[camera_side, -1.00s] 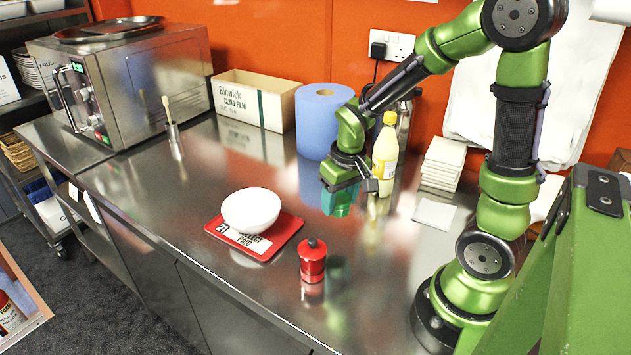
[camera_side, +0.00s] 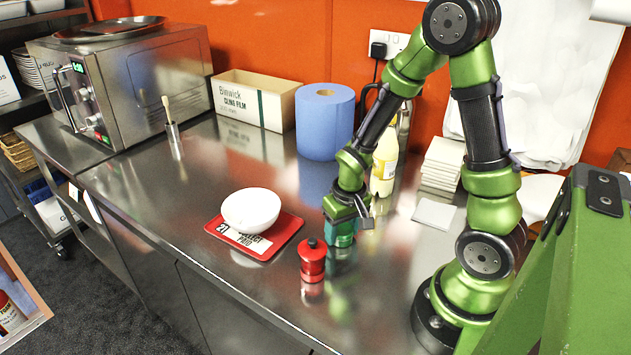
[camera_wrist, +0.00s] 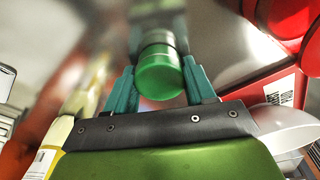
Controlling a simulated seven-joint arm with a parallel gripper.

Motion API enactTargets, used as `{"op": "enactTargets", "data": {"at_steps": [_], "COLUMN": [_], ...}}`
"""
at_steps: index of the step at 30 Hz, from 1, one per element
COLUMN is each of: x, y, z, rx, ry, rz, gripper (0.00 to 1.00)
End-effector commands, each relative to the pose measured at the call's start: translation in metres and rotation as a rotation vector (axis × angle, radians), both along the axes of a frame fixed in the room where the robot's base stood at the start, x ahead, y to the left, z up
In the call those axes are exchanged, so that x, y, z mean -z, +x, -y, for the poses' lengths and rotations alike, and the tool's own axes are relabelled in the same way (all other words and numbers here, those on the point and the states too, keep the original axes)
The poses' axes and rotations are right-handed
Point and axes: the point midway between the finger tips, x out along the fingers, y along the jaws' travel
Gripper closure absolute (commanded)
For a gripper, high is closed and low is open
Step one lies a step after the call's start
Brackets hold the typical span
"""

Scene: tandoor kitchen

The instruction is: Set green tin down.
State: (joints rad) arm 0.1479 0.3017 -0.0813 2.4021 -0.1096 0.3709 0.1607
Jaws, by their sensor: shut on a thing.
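The green tin (camera_side: 341,236) is between the fingers of my gripper (camera_side: 340,228) in the side view, just above or on the steel counter; I cannot tell whether it touches. In the wrist view, the green tin (camera_wrist: 160,74) sits between the two teal fingers of my gripper (camera_wrist: 161,84), which is shut on it. A red tin with a knobbed lid (camera_side: 312,260) stands just left of and nearer than the green tin. In the wrist view, a red shape at the upper right (camera_wrist: 290,15) appears to be this red tin.
A white bowl (camera_side: 251,210) sits on a red tray with a label (camera_side: 283,232) to the left.

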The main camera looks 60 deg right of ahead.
Motion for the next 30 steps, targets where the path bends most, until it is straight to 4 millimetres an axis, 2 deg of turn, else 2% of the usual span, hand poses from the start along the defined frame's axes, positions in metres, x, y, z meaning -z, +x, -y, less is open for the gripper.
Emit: {"op": "enactTargets", "data": {"at_steps": [2, 3, 7, 15, 20, 30], "x": [0.003, 0.002, 0.002, 0.002, -0.010, -0.076], "y": [0.000, 0.000, 0.000, 0.000, 0.000, -0.006], "z": [0.000, 0.000, 0.000, 0.000, 0.000, -0.004], "rx": [0.000, 0.000, 0.000, 0.000, -0.002, -0.001], "ry": [0.000, 0.000, 0.000, 0.000, -0.001, -0.001], "rz": [-0.002, -0.001, -0.001, 0.000, 0.004, 0.008], "gripper": [0.78, 0.39, 0.20, 0.20, 0.20, 0.20]}}
